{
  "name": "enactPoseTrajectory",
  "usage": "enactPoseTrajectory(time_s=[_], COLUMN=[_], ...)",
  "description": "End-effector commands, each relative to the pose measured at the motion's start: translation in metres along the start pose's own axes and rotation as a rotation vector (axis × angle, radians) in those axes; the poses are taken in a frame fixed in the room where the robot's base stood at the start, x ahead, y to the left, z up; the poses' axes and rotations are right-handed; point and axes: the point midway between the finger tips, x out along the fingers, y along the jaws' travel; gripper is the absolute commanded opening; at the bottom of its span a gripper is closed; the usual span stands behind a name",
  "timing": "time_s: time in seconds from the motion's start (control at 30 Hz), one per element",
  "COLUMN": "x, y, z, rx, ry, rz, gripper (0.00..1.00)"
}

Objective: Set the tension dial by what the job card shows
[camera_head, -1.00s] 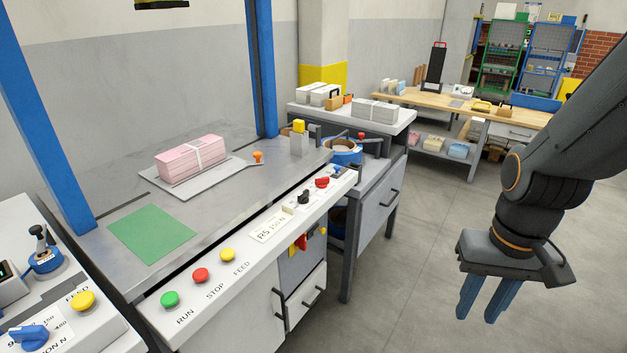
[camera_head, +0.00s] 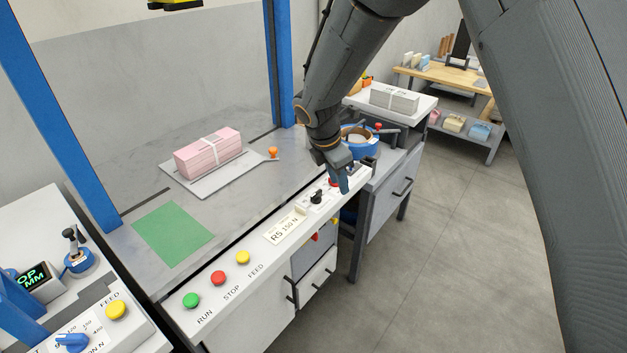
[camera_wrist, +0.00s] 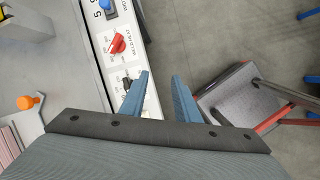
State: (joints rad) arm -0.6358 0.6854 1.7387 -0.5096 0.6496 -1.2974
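A white card reading "RS 150 N" (camera_head: 286,229) lies on the front panel of the middle machine. Right of it on the panel are a black dial (camera_head: 316,197) and a red dial (camera_head: 333,182). The wrist view shows the black dial (camera_wrist: 127,83), the red dial (camera_wrist: 117,44) and a blue knob (camera_wrist: 107,5); their small print is too small to read surely. My gripper (camera_head: 343,186) is above the panel's right end, by the red dial. In the wrist view its blue fingers (camera_wrist: 161,76) are apart and empty, with the black dial left of them.
Green, red and yellow buttons (camera_head: 218,278) line the panel's front part. A pink bundle (camera_head: 208,153) lies on the table. The left machine has a blue dial (camera_head: 72,342) with a partly hidden label ending "ION N". A blue-rimmed roll (camera_head: 359,147) stands behind my gripper. Floor right is clear.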

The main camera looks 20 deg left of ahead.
Motion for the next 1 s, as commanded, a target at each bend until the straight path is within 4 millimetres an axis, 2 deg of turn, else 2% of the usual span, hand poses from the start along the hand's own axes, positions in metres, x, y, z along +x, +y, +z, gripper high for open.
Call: enactPoseTrajectory(time_s=[0.03,0.1,0.27,0.43,0.73,1.0], x=[-0.005,-0.007,-0.008,0.005,0.048,0.068], y=[0.017,0.036,0.057,0.06,0.062,0.064], z=[-0.018,-0.036,-0.058,-0.059,-0.057,-0.056], rx=[-0.11,-0.238,-0.393,-0.413,-0.41,-0.409], ry=[-0.013,-0.031,-0.057,-0.06,-0.059,-0.059], rz=[0.016,0.035,0.056,0.056,0.056,0.058], gripper=[0.29,0.29,0.29,0.29,0.29,0.29])
